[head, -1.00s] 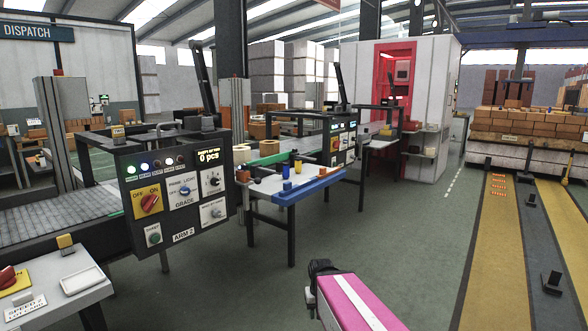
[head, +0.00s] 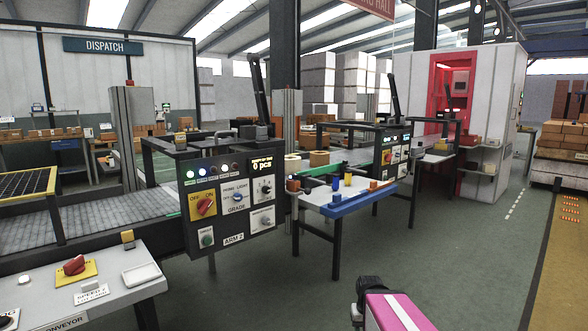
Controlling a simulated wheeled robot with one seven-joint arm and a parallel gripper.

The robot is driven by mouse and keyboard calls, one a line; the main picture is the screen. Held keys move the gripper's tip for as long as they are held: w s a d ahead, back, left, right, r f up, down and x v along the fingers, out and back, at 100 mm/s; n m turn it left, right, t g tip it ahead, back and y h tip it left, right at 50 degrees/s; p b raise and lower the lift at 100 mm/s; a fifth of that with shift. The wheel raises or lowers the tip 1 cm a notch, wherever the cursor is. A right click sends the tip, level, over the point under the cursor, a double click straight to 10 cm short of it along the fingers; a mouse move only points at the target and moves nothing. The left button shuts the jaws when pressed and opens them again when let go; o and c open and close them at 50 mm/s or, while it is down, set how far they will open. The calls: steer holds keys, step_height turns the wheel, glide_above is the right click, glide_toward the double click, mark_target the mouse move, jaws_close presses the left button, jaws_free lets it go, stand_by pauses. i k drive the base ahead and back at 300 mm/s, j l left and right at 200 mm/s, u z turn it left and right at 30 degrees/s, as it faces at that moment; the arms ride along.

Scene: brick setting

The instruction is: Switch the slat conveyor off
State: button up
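A grey slatted conveyor bed (head: 95,232) runs along the left behind a low white console (head: 110,292). The console's front edge carries lettering that ends in "CONVEYOR". On it a red rotary knob (head: 75,265) sits on a yellow plate. A dark panel marked "ARM 2" (head: 234,190) stands beyond, with a red OFF/ON knob (head: 205,204) on yellow and a display reading 0 pcs. I cannot tell either knob's exact setting. A pink and white part of my arm shows at the bottom right, apart from both panels. My gripper's fingers are not visible.
A small blue-edged table (head: 345,207) with small parts stands right of the panel. A white booth with a red doorway (head: 455,108) is behind it. The green-grey floor (head: 290,290) in front is clear. A yellow floor strip (head: 555,250) lies at the right.

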mark_target(75, 266)
steer(key=u, duration=2.2)
